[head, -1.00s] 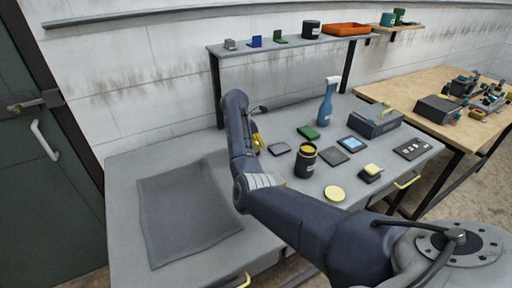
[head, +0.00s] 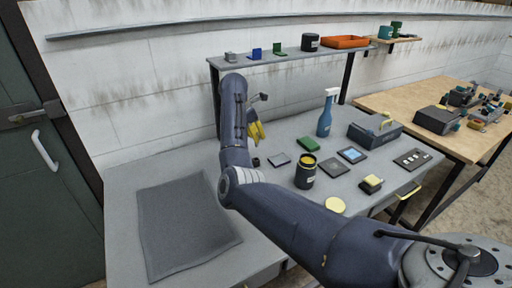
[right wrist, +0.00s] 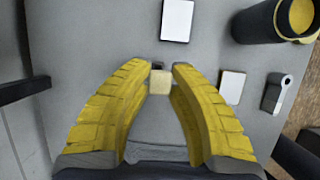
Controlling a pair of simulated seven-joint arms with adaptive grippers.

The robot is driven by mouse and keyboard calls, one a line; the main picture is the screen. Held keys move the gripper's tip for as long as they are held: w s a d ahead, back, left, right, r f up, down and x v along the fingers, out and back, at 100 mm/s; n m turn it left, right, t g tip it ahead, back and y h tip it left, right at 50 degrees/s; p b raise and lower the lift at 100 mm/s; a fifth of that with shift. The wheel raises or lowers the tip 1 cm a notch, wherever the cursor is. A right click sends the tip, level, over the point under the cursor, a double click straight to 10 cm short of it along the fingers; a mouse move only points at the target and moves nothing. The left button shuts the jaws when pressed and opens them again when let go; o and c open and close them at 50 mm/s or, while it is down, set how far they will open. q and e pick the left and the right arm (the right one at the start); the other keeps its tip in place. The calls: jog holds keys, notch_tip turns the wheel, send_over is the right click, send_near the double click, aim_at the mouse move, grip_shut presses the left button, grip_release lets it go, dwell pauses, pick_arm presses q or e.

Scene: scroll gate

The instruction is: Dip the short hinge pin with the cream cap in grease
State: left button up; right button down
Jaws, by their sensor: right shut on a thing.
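My right gripper (head: 257,138) has yellow fingers and hangs above the grey bench, left of the grease pot. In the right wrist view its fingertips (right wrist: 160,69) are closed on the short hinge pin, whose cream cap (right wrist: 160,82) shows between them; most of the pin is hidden. The dark, open pot (head: 305,172) with yellow grease stands upright on the bench, apart from the gripper. It also shows at the upper right of the right wrist view (right wrist: 262,24). My left gripper is not in view.
A small black thing (head: 256,162) shows just below the gripper. A grey mat (head: 187,230) lies at left. A shelf (head: 290,52) stands behind.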

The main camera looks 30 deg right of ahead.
notch_tip(320, 180, up, 9)
jog(key=shift+r, duration=0.1)
jog(key=s+d+f+h, duration=0.2)
jog(key=s+d+f, duration=0.1)
jog(key=s+f, duration=0.4)
jog(key=s+d+r+h, duration=0.1)
jog(key=s+d+r, duration=0.2)
jog(key=s, duration=0.3)
jog(key=s+d+r+h, duration=0.1)
jog(key=s+d+r, duration=0.15)
jog(key=s, duration=0.45)
jog(key=shift+w+a+f, duration=0.1)
jog(key=shift+f, duration=1.25)
jog(key=shift+w+a+f, duration=0.1)
jog(key=shift+f, duration=1.2)
jog(key=shift+f, duration=0.5)
notch_tip(320, 180, up, 7)
dwell(0.5)
